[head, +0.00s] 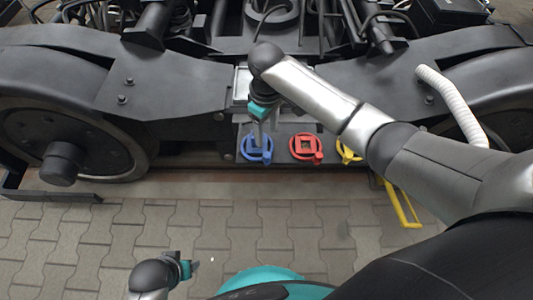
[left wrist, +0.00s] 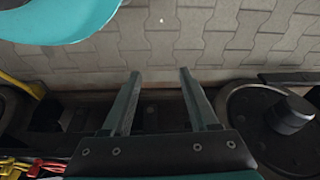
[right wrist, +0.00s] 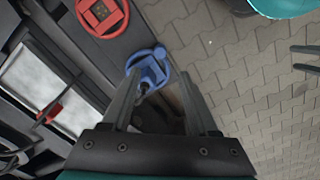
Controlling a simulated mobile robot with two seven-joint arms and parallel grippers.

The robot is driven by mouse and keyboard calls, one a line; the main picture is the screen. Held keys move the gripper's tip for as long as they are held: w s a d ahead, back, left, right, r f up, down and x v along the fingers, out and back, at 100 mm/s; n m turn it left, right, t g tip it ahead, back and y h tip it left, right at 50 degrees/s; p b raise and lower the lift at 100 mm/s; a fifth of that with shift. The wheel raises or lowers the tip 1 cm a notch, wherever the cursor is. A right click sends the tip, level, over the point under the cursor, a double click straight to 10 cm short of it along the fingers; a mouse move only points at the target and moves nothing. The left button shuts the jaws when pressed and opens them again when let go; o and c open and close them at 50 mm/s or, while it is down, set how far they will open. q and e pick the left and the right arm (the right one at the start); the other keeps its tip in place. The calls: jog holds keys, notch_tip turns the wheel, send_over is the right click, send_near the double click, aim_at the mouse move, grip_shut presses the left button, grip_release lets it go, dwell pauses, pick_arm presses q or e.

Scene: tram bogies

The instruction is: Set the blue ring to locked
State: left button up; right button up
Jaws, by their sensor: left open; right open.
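The blue ring (head: 249,148) sits at the left of a row of coloured rings on the dark bogie panel. It also shows in the right wrist view (right wrist: 154,66), with a square middle and a round knob on its rim. My right gripper (head: 261,132) is open and reaches down in front of the blue ring. In the right wrist view the ring lies between and just beyond the spread fingertips (right wrist: 157,78); whether they touch it I cannot tell. My left gripper (head: 194,266) is open and empty, low over the paving; its fingers show apart in the left wrist view (left wrist: 160,75).
A red ring (head: 304,148) and a yellow ring (head: 346,152) sit to the right of the blue one. A black wheel (head: 85,140) stands at the left. A yellow bracket (head: 402,205) and a white corrugated hose (head: 455,105) are at the right. The paving in front is clear.

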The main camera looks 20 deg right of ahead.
aim_at(267, 154)
notch_tip(267, 154, down, 9)
jog(key=b, duration=0.5)
jog(key=shift+f, duration=0.15)
pick_arm(q)
notch_tip(267, 154, up, 12)
jog(key=w+t, duration=0.2)
jog(key=shift+w+d+b, duration=0.3)
jog(key=shift+b, duration=0.15)
pick_arm(e)
jog(key=shift+f, duration=0.45)
pick_arm(q)
jog(key=shift+r, duration=0.1)
pick_arm(e)
jog(key=shift+c, duration=0.2)
grip_shut()
